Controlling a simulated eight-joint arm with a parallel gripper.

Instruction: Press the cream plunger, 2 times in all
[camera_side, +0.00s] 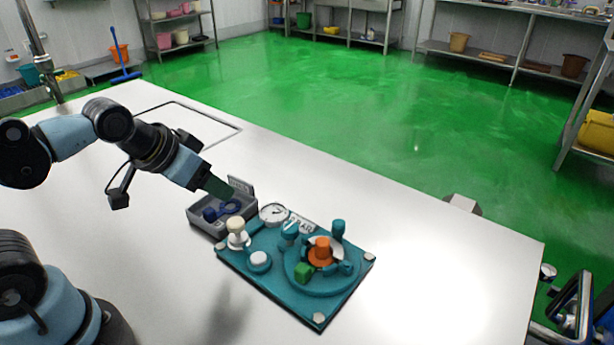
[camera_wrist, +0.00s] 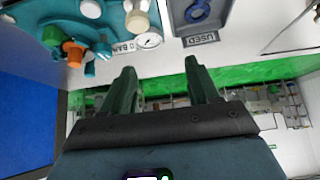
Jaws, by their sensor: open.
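The cream plunger (camera_side: 236,226) stands upright at the back left corner of the teal station plate (camera_side: 290,308), its cream knob on a pale base. It also shows near the top of the wrist view (camera_wrist: 137,22). My gripper (camera_side: 220,189) is in the air above and behind the plunger, near the grey tray, touching nothing that I can see. In the wrist view my gripper (camera_wrist: 160,68) has its two green fingers well apart, with nothing between them.
A grey tray (camera_side: 205,228) marked USED holds a blue ring (camera_side: 229,207). The plate also carries a white-topped button (camera_side: 259,259), a round gauge (camera_side: 273,214), an orange part (camera_side: 320,252) and a green block (camera_side: 303,272). The white table (camera_side: 430,270) is clear to the right.

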